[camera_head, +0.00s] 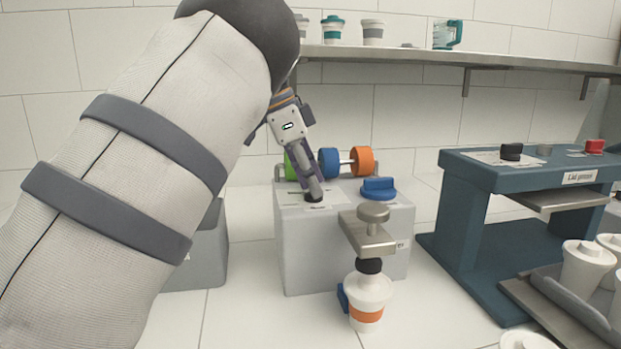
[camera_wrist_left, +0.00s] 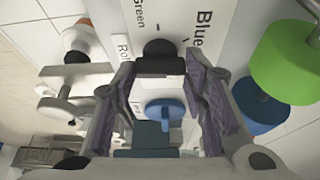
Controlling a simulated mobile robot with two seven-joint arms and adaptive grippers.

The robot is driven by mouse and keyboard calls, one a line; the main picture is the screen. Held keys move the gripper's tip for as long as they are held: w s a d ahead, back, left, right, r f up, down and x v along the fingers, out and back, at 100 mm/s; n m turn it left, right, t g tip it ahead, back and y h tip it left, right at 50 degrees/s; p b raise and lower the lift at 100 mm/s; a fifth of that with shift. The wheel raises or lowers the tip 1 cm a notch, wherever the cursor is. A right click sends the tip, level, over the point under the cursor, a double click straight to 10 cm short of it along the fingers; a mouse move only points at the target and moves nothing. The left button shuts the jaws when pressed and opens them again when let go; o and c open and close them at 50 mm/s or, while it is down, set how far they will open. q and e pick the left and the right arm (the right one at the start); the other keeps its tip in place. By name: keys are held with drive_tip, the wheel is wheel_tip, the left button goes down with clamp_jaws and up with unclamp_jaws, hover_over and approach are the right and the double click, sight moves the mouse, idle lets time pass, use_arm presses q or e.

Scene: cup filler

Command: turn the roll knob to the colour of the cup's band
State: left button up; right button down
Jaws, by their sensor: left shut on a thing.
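The filler box (camera_head: 335,255) stands on the counter with a small black roll knob (camera_head: 314,198) on its top. My left gripper (camera_head: 312,187) points down at this knob from above. In the left wrist view the black knob (camera_wrist_left: 163,52) sits between the fingertips, with "Blue" and "Green" printed beside it. The gripper is shut on it. Where the knob points cannot be made out. The white cup (camera_head: 367,292) with an orange band stands upright under the filler's nozzle. Green, blue and orange rolls (camera_head: 362,162) sit on a bar behind. My right gripper is not in view.
A blue knob (camera_head: 378,186) sits on the box, right of the roll knob. The metal nozzle arm (camera_head: 367,235) juts out in front. A blue lid press (camera_head: 470,200) and a tray of white cups (camera_head: 585,268) stand at right. A shelf (camera_head: 430,57) runs along the wall.

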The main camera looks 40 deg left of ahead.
use_arm(q)
drive_tip(key=m+g, duration=0.1)
drive_tip(key=m, duration=0.1)
drive_tip(key=m+h, duration=0.1)
drive_tip(key=m, duration=0.2)
drive_tip(key=shift+w+a+g, duration=0.1)
drive_tip(key=shift+g, duration=0.3)
drive_tip(key=shift+m, duration=0.4)
drive_tip(key=o, duration=1.2)
drive_tip(key=shift+c, duration=0.2)
